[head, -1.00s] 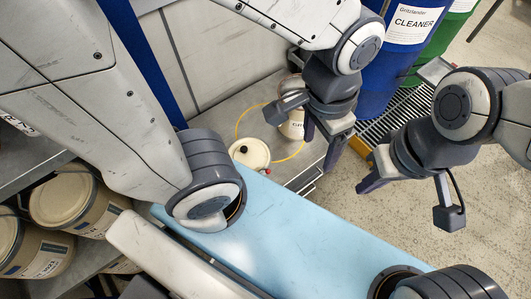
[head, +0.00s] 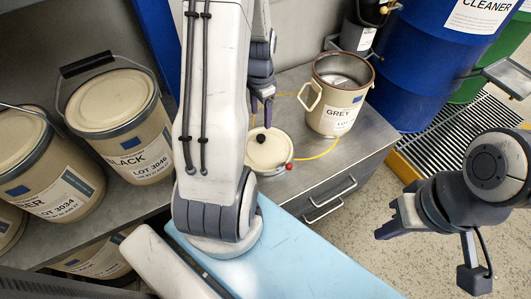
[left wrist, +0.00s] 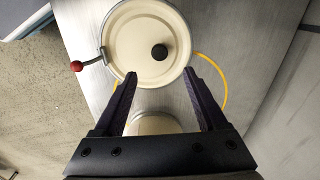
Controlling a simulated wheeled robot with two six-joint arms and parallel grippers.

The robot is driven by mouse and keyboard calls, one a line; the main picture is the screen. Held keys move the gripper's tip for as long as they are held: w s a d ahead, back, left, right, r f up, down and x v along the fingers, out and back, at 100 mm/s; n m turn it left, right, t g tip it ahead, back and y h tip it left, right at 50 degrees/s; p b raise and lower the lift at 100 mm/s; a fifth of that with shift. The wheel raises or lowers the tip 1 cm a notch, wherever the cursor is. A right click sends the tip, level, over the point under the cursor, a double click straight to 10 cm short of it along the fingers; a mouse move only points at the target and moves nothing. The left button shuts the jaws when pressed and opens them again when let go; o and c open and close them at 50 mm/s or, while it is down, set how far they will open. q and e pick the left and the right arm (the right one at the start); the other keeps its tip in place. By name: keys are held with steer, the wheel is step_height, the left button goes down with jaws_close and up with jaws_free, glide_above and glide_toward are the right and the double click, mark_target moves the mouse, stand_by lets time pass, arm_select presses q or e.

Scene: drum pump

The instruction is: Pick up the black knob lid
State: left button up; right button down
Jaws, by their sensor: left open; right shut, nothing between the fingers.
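The cream round lid (head: 272,154) with its black knob (head: 260,139) sits on a low round base on the metal cabinet top. A red ball handle (head: 289,166) sticks out at its side. In the left wrist view the lid (left wrist: 130,35) is at the top centre, with the black knob (left wrist: 159,52) right of its middle. My left gripper (head: 262,108) is open and empty, above and just behind the lid in the head view. Its fingers (left wrist: 159,80) point towards the lid, apart from the knob. My right gripper (head: 396,218) is shut and empty, off to the right.
An open cream GREY bucket (head: 337,112) stands right of the lid. A yellow hose (head: 322,153) curves around there. Labelled cans (head: 120,115) stand on the left. The blue drum (head: 430,70) is at the back right. A pale blue panel (head: 290,260) is in front.

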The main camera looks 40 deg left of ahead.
arm_select(q)
steer(key=b, duration=0.2)
glide_above(261, 137)
step_height(261, 137, down, 5)
steer(key=shift+w+r, duration=0.15)
steer(key=shift+r, duration=0.05)
step_height(261, 137, down, 5)
steer(key=shift+b, duration=1)
steer(key=shift+r, duration=0.1)
jaws_close()
